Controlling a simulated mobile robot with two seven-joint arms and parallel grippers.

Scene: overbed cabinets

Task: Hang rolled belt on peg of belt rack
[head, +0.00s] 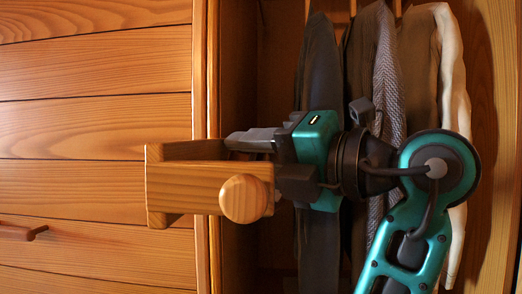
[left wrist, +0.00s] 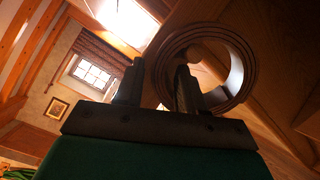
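The rolled belt (left wrist: 246,70), a dark brown coil, shows in the left wrist view. A light wooden peg end (left wrist: 193,52) appears inside its ring; whether it bears the belt I cannot tell. In the head view the wooden belt rack (head: 185,187) with a round knob (head: 245,198) stands out from the cabinet edge, and I cannot make out the belt. My left gripper (head: 252,150) is at the rack; its lower finger is partly hidden behind it. In the left wrist view its fingers (left wrist: 158,85) are apart, with the coil's near side showing between them and a gap beside it.
Several hanging garments (head: 385,60) fill the cabinet behind my left arm. A wooden plank front (head: 95,75) with a small handle (head: 25,232) lies to the left. A cabinet edge (head: 205,70) borders the opening.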

